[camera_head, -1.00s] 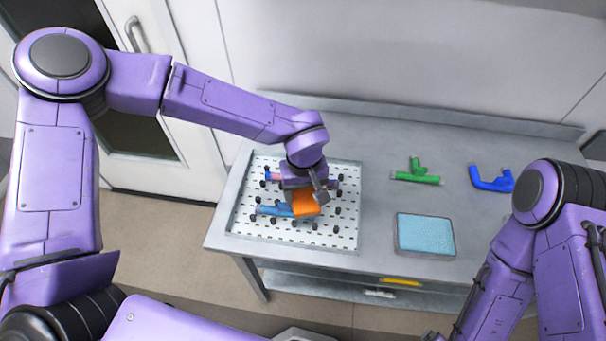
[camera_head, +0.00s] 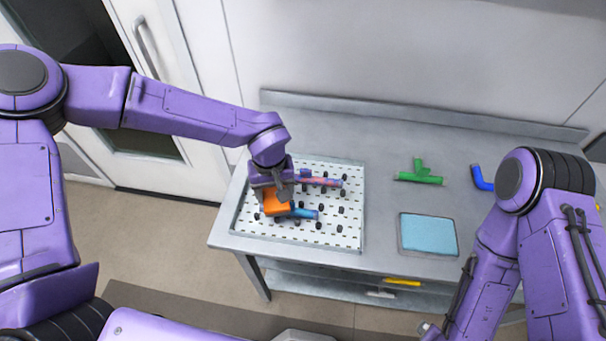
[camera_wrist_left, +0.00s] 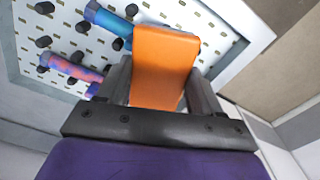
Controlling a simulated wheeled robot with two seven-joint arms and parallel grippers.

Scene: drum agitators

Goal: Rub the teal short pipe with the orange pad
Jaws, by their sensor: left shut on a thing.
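My left gripper (camera_head: 277,192) is shut on the orange pad (camera_head: 277,206). The pad is over the left end of the teal short pipe (camera_head: 306,214), whose right part shows beside it. The pipe lies along the front of the white pegboard tray (camera_head: 342,236), among black pegs. In the left wrist view, the orange pad (camera_wrist_left: 165,62) sits between the fingers, and the teal pipe (camera_wrist_left: 106,20) runs up to its left side. I cannot tell for sure whether pad and pipe touch.
A pink and blue-purple pipe (camera_head: 322,181) lies behind the teal one on the tray. To the right on the grey table (camera_head: 385,220) are a green pipe piece (camera_head: 420,176), a light-blue pad in a tray (camera_head: 428,236) and a blue pipe (camera_head: 481,179), partly hidden by my right arm.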

